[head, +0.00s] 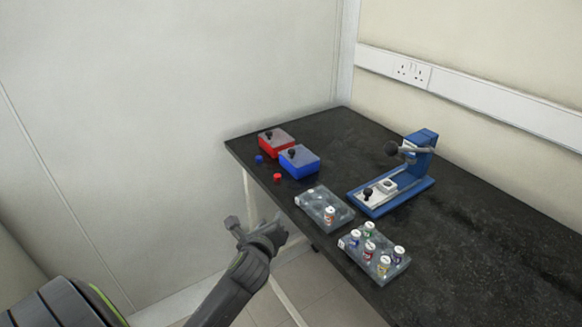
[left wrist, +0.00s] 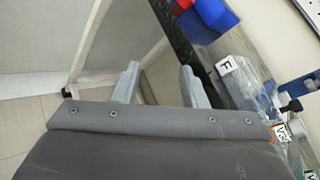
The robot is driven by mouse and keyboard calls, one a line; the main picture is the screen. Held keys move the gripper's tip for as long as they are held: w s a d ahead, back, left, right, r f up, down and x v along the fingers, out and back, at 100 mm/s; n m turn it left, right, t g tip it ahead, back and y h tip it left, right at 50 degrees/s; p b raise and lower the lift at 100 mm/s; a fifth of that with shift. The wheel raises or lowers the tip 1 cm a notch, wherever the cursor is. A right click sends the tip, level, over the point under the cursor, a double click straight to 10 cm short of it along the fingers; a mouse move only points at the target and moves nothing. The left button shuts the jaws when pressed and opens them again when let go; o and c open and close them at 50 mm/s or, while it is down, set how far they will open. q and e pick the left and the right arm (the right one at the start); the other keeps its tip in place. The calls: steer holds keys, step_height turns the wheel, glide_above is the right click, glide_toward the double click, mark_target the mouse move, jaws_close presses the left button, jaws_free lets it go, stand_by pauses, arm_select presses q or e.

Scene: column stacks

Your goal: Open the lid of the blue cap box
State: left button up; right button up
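The blue cap box (head: 300,163) stands near the table's left edge in the head view. Its grey lid with a black knob lies on top and looks closed. A blue part of it shows at the top of the left wrist view (left wrist: 214,14). My left gripper (head: 256,226) is off the table's left edge, in front of the box and apart from it. In the left wrist view its two fingers (left wrist: 160,85) stand apart with nothing between them. My right gripper is not in view.
A red box (head: 275,142) stands behind the blue one. A blue cap (head: 259,159) and a red cap (head: 277,177) lie nearby. Two vial trays (head: 338,222) (head: 352,252) and a blue press (head: 424,160) stand to the right. The table's right part is clear.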

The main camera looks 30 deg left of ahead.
arm_select(q)
step_height(320, 180, up, 4)
steer(key=m+t, duration=0.3)
steer(key=m, duration=0.4)
glide_toward(291, 153)
steer(key=shift+y, duration=0.5)
steer(key=b+x, duration=0.1)
steer(key=x, duration=0.3)
steer(key=b+x, duration=0.1)
steer(key=x, duration=0.4)
steer(key=shift+w+d+f, duration=0.15)
steer(key=shift+w+f, duration=0.05)
steer(key=shift+w, duration=0.1)
steer(key=shift+b+x, duration=0.3)
steer(key=shift+x, duration=0.5)
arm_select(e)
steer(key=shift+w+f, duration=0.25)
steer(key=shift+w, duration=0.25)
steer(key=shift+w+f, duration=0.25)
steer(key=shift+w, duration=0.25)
arm_select(q)
steer(key=shift+r, duration=0.1)
steer(key=shift+c, duration=0.5)
jaws_close()
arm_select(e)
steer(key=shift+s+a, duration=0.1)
